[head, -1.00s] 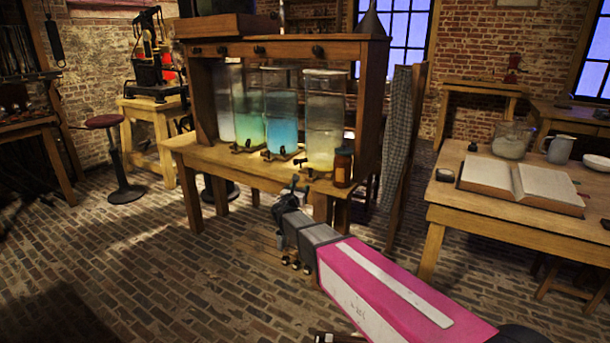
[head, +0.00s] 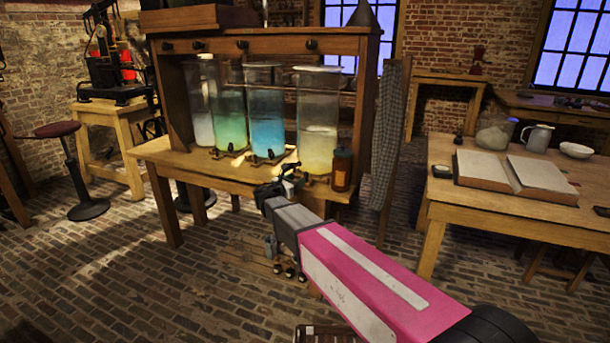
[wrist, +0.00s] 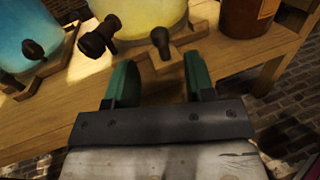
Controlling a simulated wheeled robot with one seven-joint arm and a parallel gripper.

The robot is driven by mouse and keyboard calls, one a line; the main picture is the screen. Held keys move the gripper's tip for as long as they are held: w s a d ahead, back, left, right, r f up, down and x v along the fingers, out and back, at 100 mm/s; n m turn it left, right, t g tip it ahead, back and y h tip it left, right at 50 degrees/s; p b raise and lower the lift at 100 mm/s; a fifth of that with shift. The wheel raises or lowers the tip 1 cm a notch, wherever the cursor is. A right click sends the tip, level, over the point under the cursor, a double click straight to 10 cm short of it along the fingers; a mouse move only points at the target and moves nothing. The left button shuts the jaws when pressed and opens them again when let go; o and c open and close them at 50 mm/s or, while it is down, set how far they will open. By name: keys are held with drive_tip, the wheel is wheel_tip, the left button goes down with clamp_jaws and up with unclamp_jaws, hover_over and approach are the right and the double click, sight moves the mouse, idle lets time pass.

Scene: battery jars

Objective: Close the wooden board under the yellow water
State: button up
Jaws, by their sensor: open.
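The glass jar of yellow water (head: 318,125) stands at the right end of the row of jars; its lower part shows in the wrist view (wrist: 140,15). A small wooden board (wrist: 183,52) lies under it, with a dark knob (wrist: 160,38) at its front. A dark tap (wrist: 98,37) sticks out to the left of the knob. My gripper (wrist: 161,78) is open and empty, its green fingers in front of the board, one to each side of the knob. In the head view my gripper (head: 287,178) partly hides the board.
A brown bottle (head: 341,170) stands close on the right of the yellow jar and shows in the wrist view (wrist: 248,15). The blue jar (head: 266,120) and its board are on the left. A table with an open book (head: 490,170) stands at the right.

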sight(306, 172)
drive_tip(key=x, duration=0.7)
drive_tip(key=shift+w+d, duration=0.1)
drive_tip(key=shift+w, duration=0.15)
clamp_jaws()
